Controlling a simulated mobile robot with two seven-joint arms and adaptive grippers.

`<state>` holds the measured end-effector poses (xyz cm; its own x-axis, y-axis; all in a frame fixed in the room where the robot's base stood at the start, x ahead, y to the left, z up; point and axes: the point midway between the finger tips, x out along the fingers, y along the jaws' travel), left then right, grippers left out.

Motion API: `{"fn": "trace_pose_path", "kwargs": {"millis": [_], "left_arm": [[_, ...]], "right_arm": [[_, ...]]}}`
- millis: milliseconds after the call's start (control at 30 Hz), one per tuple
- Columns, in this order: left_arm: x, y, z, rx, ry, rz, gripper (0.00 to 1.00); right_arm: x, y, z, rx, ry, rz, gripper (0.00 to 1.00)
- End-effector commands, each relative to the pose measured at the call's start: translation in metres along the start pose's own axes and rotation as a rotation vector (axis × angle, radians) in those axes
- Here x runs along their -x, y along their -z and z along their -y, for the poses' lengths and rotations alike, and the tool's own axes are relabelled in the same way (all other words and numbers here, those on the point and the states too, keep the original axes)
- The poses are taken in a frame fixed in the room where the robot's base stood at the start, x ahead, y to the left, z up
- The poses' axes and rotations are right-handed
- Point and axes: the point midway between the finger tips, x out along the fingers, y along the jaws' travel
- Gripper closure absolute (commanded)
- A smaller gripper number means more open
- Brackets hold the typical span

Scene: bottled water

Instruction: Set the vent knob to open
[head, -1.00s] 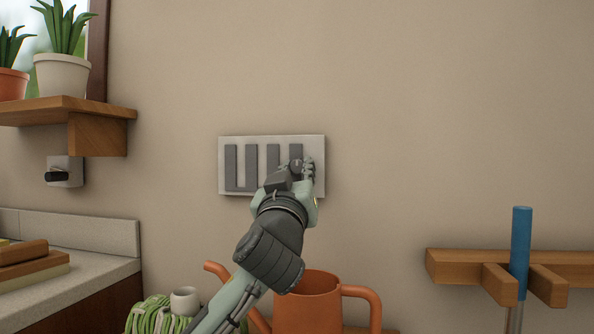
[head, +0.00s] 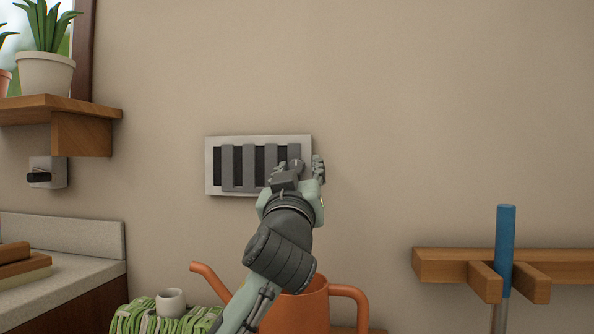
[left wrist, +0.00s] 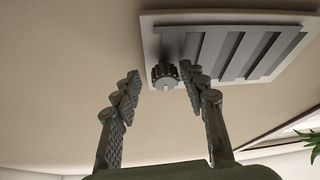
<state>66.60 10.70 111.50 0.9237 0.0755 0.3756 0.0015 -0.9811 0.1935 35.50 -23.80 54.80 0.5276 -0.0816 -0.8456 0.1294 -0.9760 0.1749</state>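The vent (head: 209,165) is a pale grey plate on the wall, with grey upright slats and dark gaps between them. Its small grey knob (head: 295,163) is at the right end of the slats. The vent plate (left wrist: 150,22) and the knob (left wrist: 165,76) also show in the left wrist view. My left gripper (head: 300,167) is at the right end of the vent. In the left wrist view its fingers (left wrist: 163,74) are spread, with the knob just past the tips, nearer the right finger; contact is unclear. My right gripper is not in view.
Below the vent stand an orange watering can (head: 300,312) and a coiled green hose (head: 150,318). A wooden shelf with potted plants (head: 60,108) is at upper left, above a small wall fixture (head: 45,174). A wooden rack (head: 440,266) holds a blue handle at right.

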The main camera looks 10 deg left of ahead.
Motion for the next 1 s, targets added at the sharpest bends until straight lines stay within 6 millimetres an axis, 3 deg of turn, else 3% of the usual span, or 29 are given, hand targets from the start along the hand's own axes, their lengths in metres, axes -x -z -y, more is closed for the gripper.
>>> {"fn": "trace_pose_path", "kwargs": {"millis": [367, 800, 1000], "left_arm": [[0.008, -0.001, 0.001, 0.001, 0.001, 0.002, 0.56], [0.094, -0.001, 0.0, 0.004, 0.0, 0.003, 0.56], [0.116, 0.0, 0.0, 0.001, 0.001, 0.001, 0.56]], "right_arm": [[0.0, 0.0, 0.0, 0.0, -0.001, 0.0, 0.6], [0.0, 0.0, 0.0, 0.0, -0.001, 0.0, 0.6], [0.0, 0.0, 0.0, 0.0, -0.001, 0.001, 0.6]]}}
